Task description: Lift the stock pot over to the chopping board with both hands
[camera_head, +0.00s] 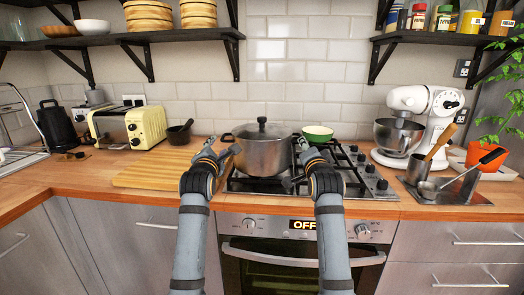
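The stock pot (262,156), steel with a lid and dark knob, stands upright on the gas hob (352,172). The wooden chopping board (146,177) lies flat on the counter to the left of the hob; the part of it I can see is bare. My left gripper (222,153) is at the pot's left side, near the left handle, with its fingers apart. My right gripper (295,163) is at the pot's right side with its fingers apart; the right handle is partly hidden behind it. I see neither gripper closed on a handle.
A green bowl (317,133) is behind the pot on the right. A small dark pan (179,134) and a yellow toaster (128,126) stand behind the board. A stand mixer (414,122) and a utensil holder (420,168) are right of the hob. Shelves hang above.

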